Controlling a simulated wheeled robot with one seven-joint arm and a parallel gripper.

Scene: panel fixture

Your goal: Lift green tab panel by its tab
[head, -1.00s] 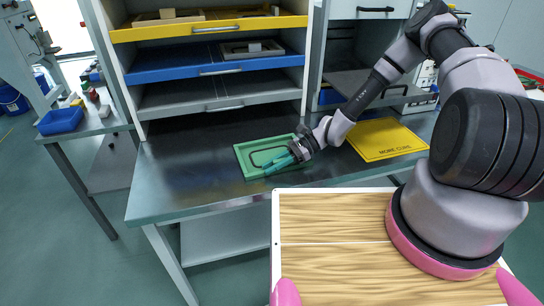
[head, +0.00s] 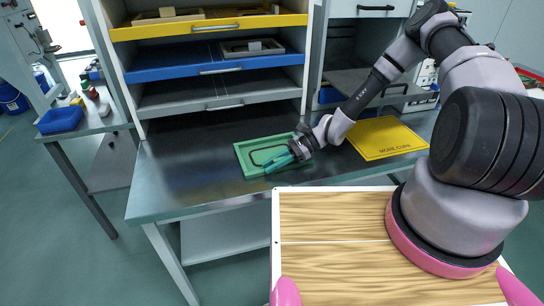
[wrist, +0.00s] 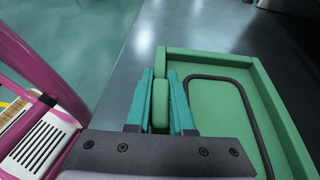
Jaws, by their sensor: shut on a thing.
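The green tab panel (head: 246,162) lies on the dark metal bench top. It is a shallow tray with a raised rim and a dark rounded line on its floor. In the wrist view the panel (wrist: 213,96) fills the right half, and its upright green tab (wrist: 178,102) stands near its left side. My gripper (head: 268,168) reaches in from the right in the head view, over the panel's near edge. In the wrist view my gripper (wrist: 168,108) has its teal fingers on both sides of the tab, shut on it. The tab's lower part is hidden.
A yellow panel (head: 385,139) lies on the bench to the right. A shelf rack with a yellow shelf (head: 207,27), a blue shelf (head: 213,66) and a grey shelf (head: 218,92) stands behind. A blue bin (head: 60,119) sits on the left side table. The bench left of the panel is clear.

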